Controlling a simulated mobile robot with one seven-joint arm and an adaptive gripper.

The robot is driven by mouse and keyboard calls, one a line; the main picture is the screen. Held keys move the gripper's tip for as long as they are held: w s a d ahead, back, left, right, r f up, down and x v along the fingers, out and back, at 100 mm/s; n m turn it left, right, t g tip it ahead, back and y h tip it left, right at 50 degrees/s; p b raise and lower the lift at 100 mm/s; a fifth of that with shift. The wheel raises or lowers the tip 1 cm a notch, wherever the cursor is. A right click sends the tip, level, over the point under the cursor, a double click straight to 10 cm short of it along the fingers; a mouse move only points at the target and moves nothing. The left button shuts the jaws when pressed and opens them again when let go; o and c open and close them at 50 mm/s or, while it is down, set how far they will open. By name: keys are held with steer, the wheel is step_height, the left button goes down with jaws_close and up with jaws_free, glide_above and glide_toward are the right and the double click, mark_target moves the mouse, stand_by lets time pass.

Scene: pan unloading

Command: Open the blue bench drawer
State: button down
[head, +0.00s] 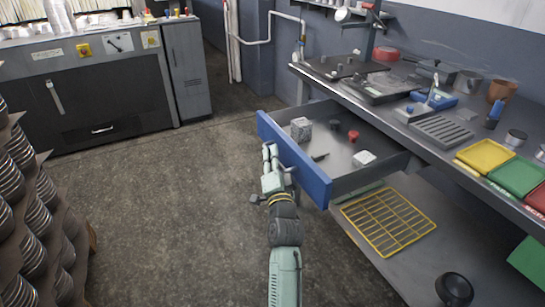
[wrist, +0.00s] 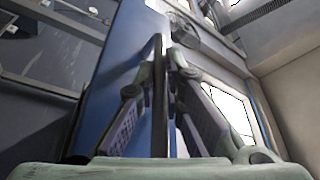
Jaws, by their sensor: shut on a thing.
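The blue bench drawer (head: 292,160) is pulled out from under the workbench in the head view, its blue front standing well clear of the bench. Inside lie a speckled grey cube (head: 301,129), a small red piece (head: 353,135), a white block (head: 364,158) and small dark pieces. My gripper (head: 271,160) is at the outer face of the blue front. In the wrist view the two fingers of my gripper (wrist: 160,95) are closed on the dark bar handle (wrist: 159,100), with the blue front (wrist: 130,55) behind it.
The workbench top (head: 400,112) carries tools, cups, and yellow and green trays (head: 484,155). A yellow wire rack (head: 388,221) lies on the lower shelf. Stacked metal parts (head: 25,190) stand at the left. The concrete floor (head: 170,200) between is clear.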

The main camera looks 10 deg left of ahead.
steer(key=shift+d, duration=0.1)
steer(key=c, duration=1.7)
jaws_free()
steer(key=v, duration=1.2)
